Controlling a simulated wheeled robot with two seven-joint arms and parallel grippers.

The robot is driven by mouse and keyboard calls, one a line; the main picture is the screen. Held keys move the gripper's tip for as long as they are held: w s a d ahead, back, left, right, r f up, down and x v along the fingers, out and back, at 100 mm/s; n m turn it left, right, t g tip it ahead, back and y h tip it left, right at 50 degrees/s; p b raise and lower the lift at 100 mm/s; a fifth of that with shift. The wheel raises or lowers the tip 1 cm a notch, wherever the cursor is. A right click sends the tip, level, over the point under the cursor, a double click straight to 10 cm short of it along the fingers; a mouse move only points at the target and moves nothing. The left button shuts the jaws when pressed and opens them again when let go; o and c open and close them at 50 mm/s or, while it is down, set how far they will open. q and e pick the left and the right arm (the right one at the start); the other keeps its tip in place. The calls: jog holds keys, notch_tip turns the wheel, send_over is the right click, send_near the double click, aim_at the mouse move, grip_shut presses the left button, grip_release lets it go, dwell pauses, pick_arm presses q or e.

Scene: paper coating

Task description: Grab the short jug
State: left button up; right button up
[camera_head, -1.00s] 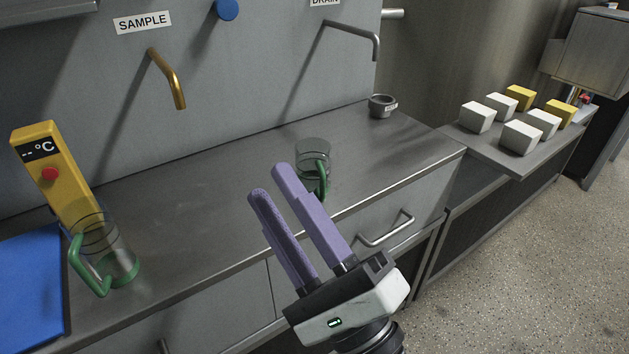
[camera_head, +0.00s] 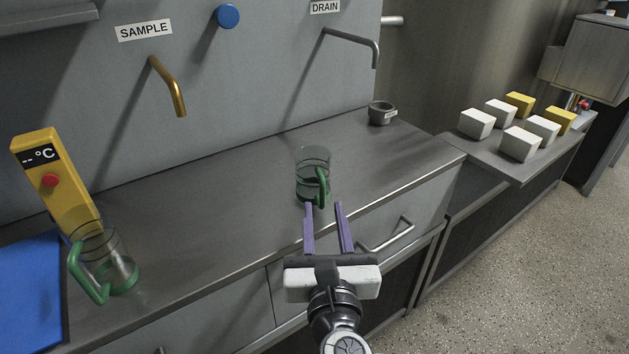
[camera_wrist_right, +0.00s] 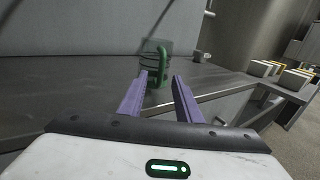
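The short jug (camera_head: 312,166) is a clear glass jug with a green handle and green base. It stands upright on the steel counter, and its handle faces the front. It also shows in the right wrist view (camera_wrist_right: 150,62), just beyond the fingertips. My right gripper (camera_head: 322,206) is open and empty, with its purple fingers pointing at the jug's handle from the front. The fingertips are close to the handle; whether they touch cannot be told. In the right wrist view the handle appears between the open fingers (camera_wrist_right: 163,76). My left gripper is not in view.
A taller green-handled jug (camera_head: 120,265) stands at the left, beside a yellow thermometer unit (camera_head: 62,190) and a blue mat (camera_head: 30,290). A small grey cup (camera_head: 381,113) sits at the back right. White and yellow blocks (camera_head: 520,143) lie on a side shelf. The middle counter (camera_head: 220,200) is clear.

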aim_at(323, 199)
jog(key=shift+w+a, duration=0.15)
jog(key=shift+w, duration=2.45)
jog(key=shift+r, duration=0.1)
grip_shut()
